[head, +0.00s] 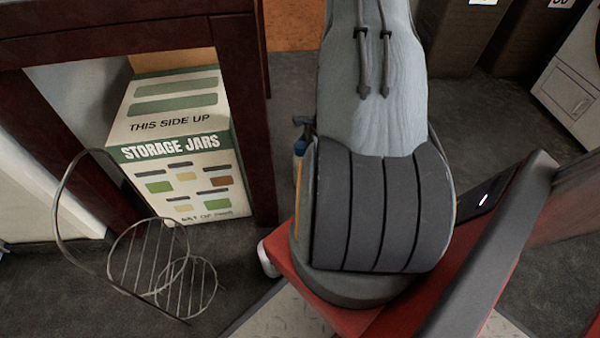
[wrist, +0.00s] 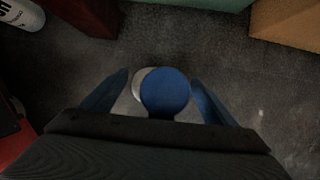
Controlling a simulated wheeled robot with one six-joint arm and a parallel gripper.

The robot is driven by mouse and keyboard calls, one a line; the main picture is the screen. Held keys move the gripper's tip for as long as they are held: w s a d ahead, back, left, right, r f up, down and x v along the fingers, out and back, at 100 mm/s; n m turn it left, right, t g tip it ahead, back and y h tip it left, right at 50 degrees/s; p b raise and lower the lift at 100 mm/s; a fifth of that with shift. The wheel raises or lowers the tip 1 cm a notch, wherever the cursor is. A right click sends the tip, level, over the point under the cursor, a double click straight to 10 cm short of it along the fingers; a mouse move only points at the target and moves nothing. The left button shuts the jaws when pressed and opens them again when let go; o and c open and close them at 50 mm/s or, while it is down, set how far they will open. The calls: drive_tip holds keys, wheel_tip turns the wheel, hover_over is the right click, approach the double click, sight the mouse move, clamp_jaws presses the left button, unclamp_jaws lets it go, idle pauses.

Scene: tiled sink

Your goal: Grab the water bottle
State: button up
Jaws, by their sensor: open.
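A round blue cap (wrist: 165,93), apparently the water bottle's top, is seen from above in the wrist view. A pale curved edge (wrist: 137,82) shows beside it on the left. My gripper (wrist: 159,77) is open, with one dark blue finger on each side of the cap. Gaps show between the cap and both fingers. In the head view my arm hides most of this area.
A storage jars box (head: 178,150) stands under a dark red wooden table (head: 120,45). A wire rack (head: 150,255) is at the lower left. A brown box (wrist: 290,22) and a white cylinder with dark lettering (wrist: 25,14) show at the wrist view's upper corners. Dark grey floor lies between.

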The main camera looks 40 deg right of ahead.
clamp_jaws()
idle(0.3)
drive_tip(key=shift+r, duration=0.1)
